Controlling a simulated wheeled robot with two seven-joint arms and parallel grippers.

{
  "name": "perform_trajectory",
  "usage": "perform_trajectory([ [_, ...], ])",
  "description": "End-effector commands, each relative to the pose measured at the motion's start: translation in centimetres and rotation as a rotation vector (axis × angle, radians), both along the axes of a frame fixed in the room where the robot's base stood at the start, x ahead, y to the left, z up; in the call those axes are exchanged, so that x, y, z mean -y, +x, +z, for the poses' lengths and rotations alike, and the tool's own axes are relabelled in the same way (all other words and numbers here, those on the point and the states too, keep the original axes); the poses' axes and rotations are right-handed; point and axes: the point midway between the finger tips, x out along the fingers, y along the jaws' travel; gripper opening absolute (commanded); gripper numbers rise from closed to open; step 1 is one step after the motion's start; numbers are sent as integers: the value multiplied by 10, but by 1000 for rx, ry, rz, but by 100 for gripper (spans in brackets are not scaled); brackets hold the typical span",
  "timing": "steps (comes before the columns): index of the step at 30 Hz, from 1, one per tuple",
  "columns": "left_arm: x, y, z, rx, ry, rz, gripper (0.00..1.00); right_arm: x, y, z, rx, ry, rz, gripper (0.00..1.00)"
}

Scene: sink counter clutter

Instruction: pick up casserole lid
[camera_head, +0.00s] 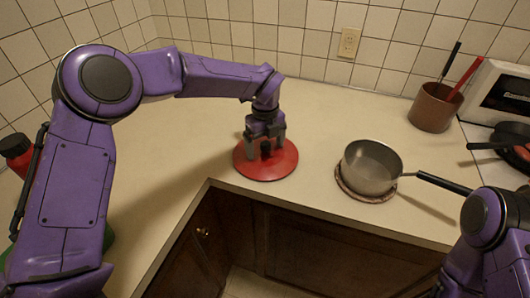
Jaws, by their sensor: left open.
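The red casserole lid (264,168) lies flat on the counter near its inner corner, with a dark knob in its middle. My left gripper (265,152) points down over the lid, open, with its fingers on either side of the knob. Whether the fingers touch the lid or knob cannot be made out. My right arm (488,235) shows at the lower right, but its gripper is outside the picture.
A steel saucepan (371,168) stands on a round trivet (352,191) to the right, its black handle pointing right. A brown crock (433,108) with utensils stands by a white appliance (500,92). Counter (318,118) behind the lid is clear.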

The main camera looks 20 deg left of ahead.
Motion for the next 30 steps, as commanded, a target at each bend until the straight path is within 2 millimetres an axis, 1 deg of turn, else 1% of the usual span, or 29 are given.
perform_trajectory([
  [1,0,0,0,0,0,0,84,0,0,0,0,0,0,51],
  [2,0,0,0,0,0,-1,74,0,0,0,0,0,0,51],
  [3,0,0,0,0,0,-1,61,0,0,0,0,0,0,51],
  [5,0,0,0,0,0,-1,41,0,0,0,0,0,0,51],
  [6,0,0,0,0,0,-1,28,0,0,0,0,0,0,51],
  [9,0,0,0,-1,1,-1,0,0,0,0,0,0,0,51],
  [18,0,0,1,1,-1,0,0,0,0,0,0,0,0,51],
  [22,0,1,9,3,0,1,0,0,0,-2,0,0,0,51],
  [26,0,1,28,4,-3,1,0,0,0,-7,0,0,0,51],
  [29,7,-12,45,5,-2,-2,0,0,0,-17,0,0,0,51],
  [30,11,-19,55,6,-3,-4,0,0,0,-21,0,0,0,51],
])
